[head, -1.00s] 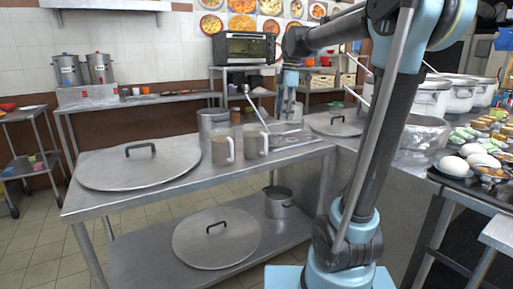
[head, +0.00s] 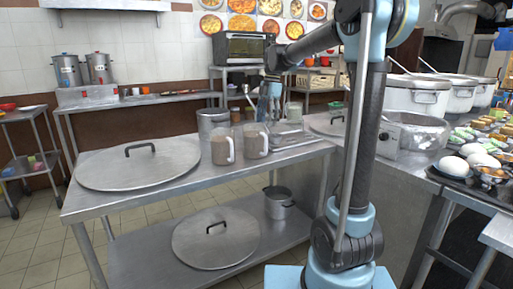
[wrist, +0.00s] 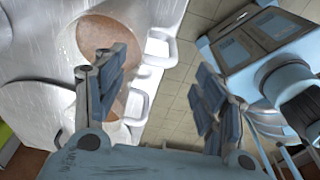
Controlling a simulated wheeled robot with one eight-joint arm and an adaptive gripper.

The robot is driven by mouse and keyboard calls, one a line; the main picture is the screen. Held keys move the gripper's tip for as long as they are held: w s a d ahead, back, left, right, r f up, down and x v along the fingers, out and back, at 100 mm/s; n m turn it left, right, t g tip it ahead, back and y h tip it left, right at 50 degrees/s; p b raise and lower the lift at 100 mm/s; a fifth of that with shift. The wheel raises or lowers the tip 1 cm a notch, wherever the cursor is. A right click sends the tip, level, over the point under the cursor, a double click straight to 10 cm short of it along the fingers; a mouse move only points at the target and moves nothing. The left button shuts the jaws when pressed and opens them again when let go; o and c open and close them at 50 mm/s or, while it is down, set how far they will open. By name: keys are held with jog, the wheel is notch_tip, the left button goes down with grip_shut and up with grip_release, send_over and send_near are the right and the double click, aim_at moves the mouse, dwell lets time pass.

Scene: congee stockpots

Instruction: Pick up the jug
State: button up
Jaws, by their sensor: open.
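Two clear jugs with brown contents stand side by side on the steel table, a left jug (head: 222,148) and a right jug (head: 255,142). Each has a pale handle on its right side. My gripper (head: 269,108) is just above and behind the right jug in the head view. In the wrist view my gripper (wrist: 155,90) is open, with its fingers spread and nothing held. A round brown jug top (wrist: 100,35) and pale handles show beside and partly behind the left finger. Which jug this is, I cannot tell.
A large lid (head: 138,166) lies on the table's left part. A steel pot (head: 211,120) stands behind the left jug. A steel tray (head: 290,137) lies right of the jugs.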

aim_at(257, 143)
jog(key=shift+s+a+f, duration=0.15)
jog(key=shift+a+f, duration=0.05)
jog(key=shift+f, duration=1.3)
jog(key=shift+s+a+f, duration=0.1)
jog(key=shift+a+f, duration=0.1)
jog(key=shift+f, duration=1.25)
jog(key=shift+s+a+f, duration=0.15)
jog(key=shift+a+f, duration=0.05)
jog(key=shift+f, duration=1.3)
grip_shut()
